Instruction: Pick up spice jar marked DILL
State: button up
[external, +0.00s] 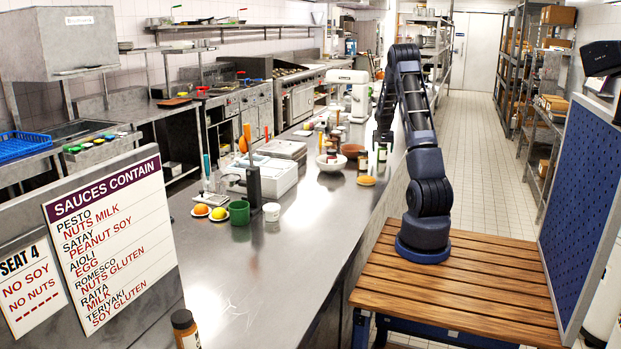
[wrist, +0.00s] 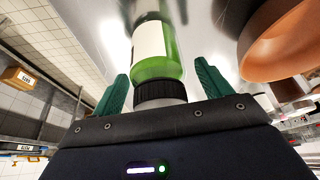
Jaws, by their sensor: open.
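A jar with a green body, a pale blank-looking label and a black ribbed lid (wrist: 158,68) fills the middle of the wrist view. No name can be read on it, so I cannot tell whether it is the DILL jar. My gripper (wrist: 162,88) is open, with one green finger on each side of the jar near its lid; I cannot tell whether either finger touches it. In the external view my gripper (external: 382,138) is small and dark, low over the counter just above two small jars, one of them at the left (external: 363,162). Their labels are too small to read.
A terracotta bowl (wrist: 283,48) is close on the right in the wrist view. In the external view a brown bowl (external: 352,150), a white bowl (external: 331,163) and a small orange dish (external: 366,180) crowd the jars. The steel counter's near part (external: 255,285) is mostly clear.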

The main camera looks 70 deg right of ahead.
jog(key=c, duration=1.2)
